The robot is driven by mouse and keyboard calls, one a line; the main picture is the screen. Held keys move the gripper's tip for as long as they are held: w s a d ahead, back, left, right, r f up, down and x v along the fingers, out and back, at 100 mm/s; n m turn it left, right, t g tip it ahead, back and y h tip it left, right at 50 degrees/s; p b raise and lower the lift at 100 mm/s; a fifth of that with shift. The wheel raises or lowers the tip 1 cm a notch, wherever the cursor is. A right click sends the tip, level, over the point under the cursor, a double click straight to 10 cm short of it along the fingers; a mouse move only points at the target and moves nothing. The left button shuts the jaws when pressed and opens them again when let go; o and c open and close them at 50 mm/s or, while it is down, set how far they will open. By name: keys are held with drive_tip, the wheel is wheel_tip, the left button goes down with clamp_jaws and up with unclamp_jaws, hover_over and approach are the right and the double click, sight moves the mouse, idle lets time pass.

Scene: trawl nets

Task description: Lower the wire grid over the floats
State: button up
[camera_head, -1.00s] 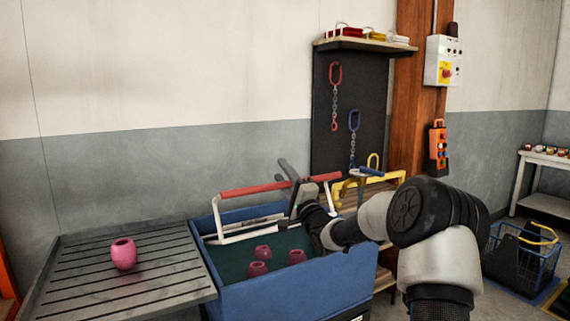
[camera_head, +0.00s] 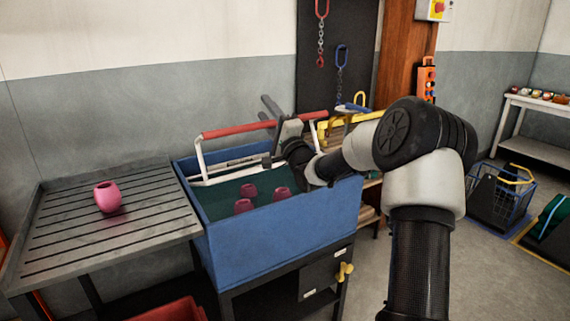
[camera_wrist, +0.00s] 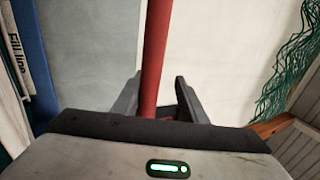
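The wire grid's red handle bar (camera_head: 236,130) spans above the blue tank (camera_head: 275,237), on white side supports (camera_head: 198,162) that go down into it. The grid's mesh is not clear to see. My gripper (camera_head: 272,128) is at the bar's right half, above the tank. In the wrist view the bar (camera_wrist: 157,50) runs between the fingers of my gripper (camera_wrist: 160,92), with a gap showing on its right side. The fingers look open around it.
Another pink float (camera_head: 107,197) stands on the grey slatted table (camera_head: 150,215) left of the tank. A yellow-handled frame (camera_head: 345,120) is behind the tank at right. A blue wire basket (camera_head: 505,200) stands on the floor at right. A red crate (camera_head: 170,310) is below in front.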

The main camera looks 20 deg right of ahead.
drive_tip(key=s+d+f+b, duration=0.2)
drive_tip(key=s+f, duration=0.9)
drive_tip(key=f, duration=0.2)
drive_tip(key=shift+s+d, duration=0.2)
drive_tip(key=shift+s, duration=0.05)
idle(1.1)
drive_tip(key=shift+c, duration=0.5)
